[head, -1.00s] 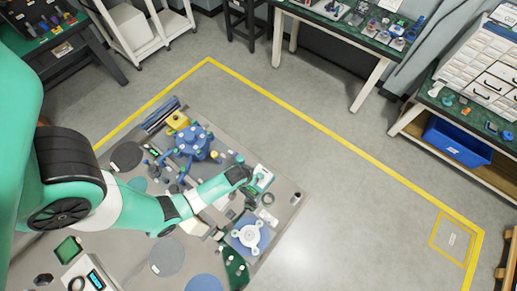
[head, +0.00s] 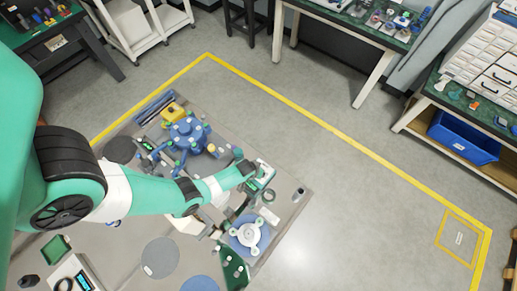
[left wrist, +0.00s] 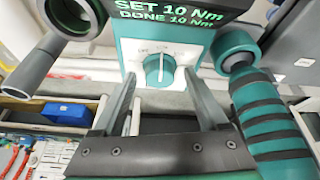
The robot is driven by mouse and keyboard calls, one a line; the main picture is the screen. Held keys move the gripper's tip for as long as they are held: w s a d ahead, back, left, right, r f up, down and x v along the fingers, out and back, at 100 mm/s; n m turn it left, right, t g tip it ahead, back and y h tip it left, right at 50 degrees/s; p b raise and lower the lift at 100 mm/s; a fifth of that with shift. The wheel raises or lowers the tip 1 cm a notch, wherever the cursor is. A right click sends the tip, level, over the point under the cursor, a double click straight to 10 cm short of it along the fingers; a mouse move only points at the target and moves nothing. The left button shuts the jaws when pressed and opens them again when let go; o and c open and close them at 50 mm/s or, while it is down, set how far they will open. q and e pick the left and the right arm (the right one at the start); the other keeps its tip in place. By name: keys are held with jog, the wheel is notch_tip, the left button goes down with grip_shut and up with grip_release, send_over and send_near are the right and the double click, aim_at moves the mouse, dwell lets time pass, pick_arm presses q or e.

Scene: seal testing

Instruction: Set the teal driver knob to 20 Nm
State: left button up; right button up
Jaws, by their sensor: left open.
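The teal driver knob (left wrist: 159,70) sits on a white dial plate (left wrist: 180,48) in the left wrist view, its pointer roughly upright. The display (left wrist: 165,14) above it reads "SET 10 Nm" and "DONE 10 Nm". My left gripper (left wrist: 160,88) is open, one finger on each side of and below the knob in that view. The fingers appear apart from the knob; exact depth is hard to tell. In the head view, the driver unit (head: 264,174) is at my left arm's end, and the left gripper (head: 248,168) is small there. My right gripper is not seen.
A black-ribbed teal handle (left wrist: 272,120) stands right of the dial, and a grey crank handle (left wrist: 38,68) is at left. In the head view a blue multi-port fixture (head: 186,132) and a round-topped blue unit (head: 249,235) stand near the driver. Floor beyond the table is clear.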

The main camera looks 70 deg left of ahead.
pick_arm(q)
grip_shut()
jog(key=shift+m, duration=0.3)
jog(key=shift+a+m+h, duration=0.1)
jog(key=shift+m+h, duration=0.2)
jog(key=shift+m, duration=0.5)
jog(key=shift+m+t+h, duration=0.3)
jog(key=shift+m+t, duration=0.1)
jog(key=shift+m, duration=0.4)
jog(key=shift+s+a+m+h+b, duration=0.15)
jog(key=shift+m+h+b, duration=0.6)
jog(key=shift+m, duration=1.25)
